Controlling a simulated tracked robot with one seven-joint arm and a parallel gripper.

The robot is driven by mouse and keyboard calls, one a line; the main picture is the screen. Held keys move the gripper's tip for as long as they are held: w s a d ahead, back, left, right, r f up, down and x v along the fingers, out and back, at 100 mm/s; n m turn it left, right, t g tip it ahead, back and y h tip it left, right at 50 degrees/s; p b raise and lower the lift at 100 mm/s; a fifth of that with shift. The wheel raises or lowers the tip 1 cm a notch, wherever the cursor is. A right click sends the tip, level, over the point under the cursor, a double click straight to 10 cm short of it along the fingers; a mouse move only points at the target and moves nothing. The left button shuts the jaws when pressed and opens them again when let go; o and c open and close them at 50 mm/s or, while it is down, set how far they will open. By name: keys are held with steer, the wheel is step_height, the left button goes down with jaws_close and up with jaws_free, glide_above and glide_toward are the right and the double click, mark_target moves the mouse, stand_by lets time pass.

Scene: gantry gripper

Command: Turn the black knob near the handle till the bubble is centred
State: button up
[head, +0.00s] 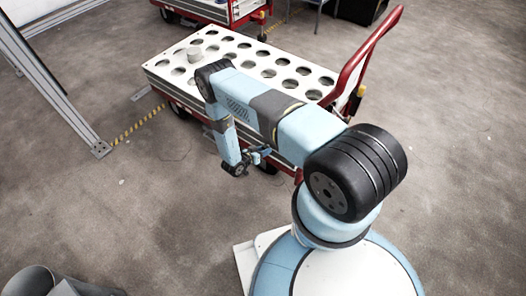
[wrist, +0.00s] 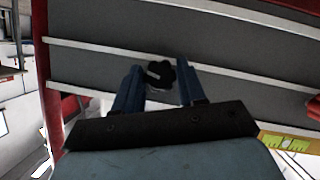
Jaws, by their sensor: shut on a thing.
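The black knob (wrist: 161,72) shows in the wrist view, with a lobed rim, on the grey side of the cart. My gripper (wrist: 160,80) has its two blue fingers on either side of the knob and is shut on it. A yellow-green level (wrist: 285,143) lies to the lower right in the wrist view. Its bubble is too small and blurred to place. In the head view my gripper (head: 262,156) is low beside the cart's near side, and the knob is hidden there. The red handle (head: 366,58) rises at the cart's right end.
A second red cart (head: 215,8) is behind. A metal frame (head: 60,85) stands at left. The grey floor (head: 130,210) in front is mostly clear.

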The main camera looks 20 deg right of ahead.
steer(key=shift+n, duration=0.3)
steer(key=o, duration=1)
steer(key=shift+o, duration=0.2)
steer(key=v, duration=1.3)
steer(key=shift+a, duration=0.45)
steer(key=shift+s, duration=0.1)
